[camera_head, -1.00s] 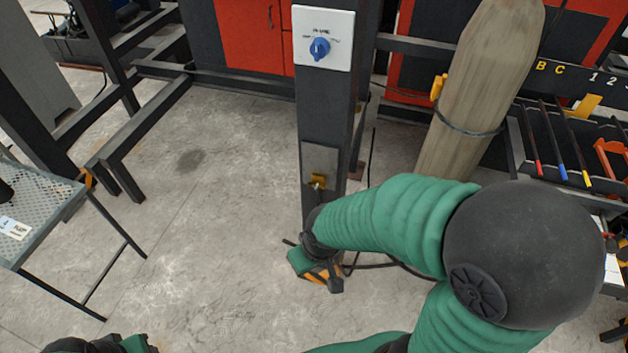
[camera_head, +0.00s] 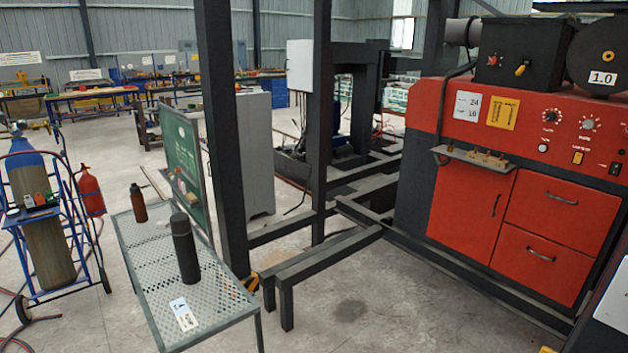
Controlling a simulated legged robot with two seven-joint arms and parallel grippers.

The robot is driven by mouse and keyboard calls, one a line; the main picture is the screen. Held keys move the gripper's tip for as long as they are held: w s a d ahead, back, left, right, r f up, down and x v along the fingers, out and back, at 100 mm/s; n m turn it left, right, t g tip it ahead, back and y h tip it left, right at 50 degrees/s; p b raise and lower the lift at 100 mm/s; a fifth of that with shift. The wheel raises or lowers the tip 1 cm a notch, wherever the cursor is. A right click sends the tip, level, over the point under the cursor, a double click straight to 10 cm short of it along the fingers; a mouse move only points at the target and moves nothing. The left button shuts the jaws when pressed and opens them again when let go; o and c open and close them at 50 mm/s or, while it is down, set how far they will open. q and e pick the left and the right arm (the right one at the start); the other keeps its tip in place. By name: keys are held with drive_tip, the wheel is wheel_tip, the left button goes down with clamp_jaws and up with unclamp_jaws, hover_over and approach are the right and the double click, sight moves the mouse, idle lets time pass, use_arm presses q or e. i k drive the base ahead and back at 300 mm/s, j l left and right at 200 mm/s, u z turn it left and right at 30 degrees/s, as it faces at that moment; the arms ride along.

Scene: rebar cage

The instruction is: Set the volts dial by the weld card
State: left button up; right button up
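A red welding machine (camera_head: 455,195) stands at the right. Its sloped front has two round dials, a left dial (camera_head: 551,115) and a right dial (camera_head: 588,123). Their small labels and exact settings are too small to read surely. A white card (camera_head: 467,106) on the panel seems to read 24 and 18, with a yellow card (camera_head: 502,113) beside it. Another small card (camera_head: 183,314) lies on the mesh table, its print unreadable. Neither of my grippers is in view.
The mesh table (camera_head: 215,292) holds a black flask (camera_head: 185,250) and a brown bottle (camera_head: 138,203). A dark steel frame (camera_head: 320,262) stands between table and machine. A gas cylinder cart (camera_head: 45,235) is at left. Open floor lies at bottom centre.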

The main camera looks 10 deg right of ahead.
sight(551, 116)
drive_tip(key=i+j+z, duration=0.1)
drive_tip(key=i+z, duration=0.15)
drive_tip(key=i, duration=0.25)
drive_tip(key=i+j+z, duration=0.25)
drive_tip(key=i, duration=0.2)
drive_tip(key=i+l+z, duration=0.2)
drive_tip(key=i+z, duration=0.25)
drive_tip(key=i, duration=0.35)
drive_tip(key=i+j+z, duration=0.1)
drive_tip(key=i+z, duration=0.4)
drive_tip(key=i, duration=0.3)
drive_tip(key=i+z, duration=0.3)
drive_tip(key=i, duration=0.4)
drive_tip(key=i+j+z, duration=0.1)
drive_tip(key=i+z, duration=0.2)
drive_tip(key=i, duration=0.45)
